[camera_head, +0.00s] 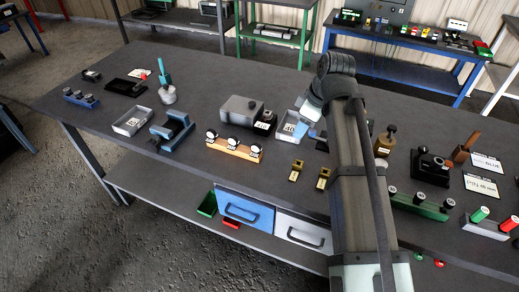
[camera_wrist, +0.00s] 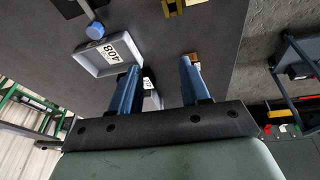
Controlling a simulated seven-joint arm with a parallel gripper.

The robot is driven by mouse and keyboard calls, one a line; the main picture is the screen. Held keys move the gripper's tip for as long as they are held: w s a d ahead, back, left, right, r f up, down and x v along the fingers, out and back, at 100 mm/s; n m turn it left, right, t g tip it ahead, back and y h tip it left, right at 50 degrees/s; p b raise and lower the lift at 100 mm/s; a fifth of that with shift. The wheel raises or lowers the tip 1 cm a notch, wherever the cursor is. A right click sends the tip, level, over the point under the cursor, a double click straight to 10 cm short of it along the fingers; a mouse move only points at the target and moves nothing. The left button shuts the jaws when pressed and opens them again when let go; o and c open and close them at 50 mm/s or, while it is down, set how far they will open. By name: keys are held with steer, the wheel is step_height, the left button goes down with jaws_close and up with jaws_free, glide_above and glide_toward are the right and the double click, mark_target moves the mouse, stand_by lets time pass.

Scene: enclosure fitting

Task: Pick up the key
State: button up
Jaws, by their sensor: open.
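I cannot pick out a key for certain in either view. My gripper (camera_head: 309,122) is over the worktable beside a small grey tray (camera_head: 287,129). In the wrist view my gripper (camera_wrist: 160,66) has its two blue fingers spread apart, with no object held. The tray, with a white label reading 408, is at the upper left there (camera_wrist: 90,62). A small orange-brown piece (camera_wrist: 194,57) shows by the right fingertip. Part of a white-labelled item shows between the fingers, mostly hidden. Two small brass-coloured pieces (camera_head: 296,171) (camera_head: 323,178) lie on the table in front of the arm.
A grey box (camera_head: 242,110) and an orange block with round dials (camera_head: 233,147) stand left of the gripper. A blue fixture (camera_head: 172,130) and another grey tray (camera_head: 132,121) are farther left. Black, green and brass items crowd the right side. The back middle of the table is clear.

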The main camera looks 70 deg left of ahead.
steer(key=n+g, duration=0.1)
steer(key=g, duration=0.1)
glide_toward(256, 144)
steer(key=v, duration=0.4)
steer(key=x, duration=0.9)
steer(key=shift+s+r, duration=0.1)
steer(key=shift+s, duration=0.05)
steer(key=shift+w+x, duration=0.1)
steer(key=shift+x, duration=1.2)
steer(key=shift+w+x, duration=0.15)
steer(key=shift+x, duration=1.2)
jaws_close()
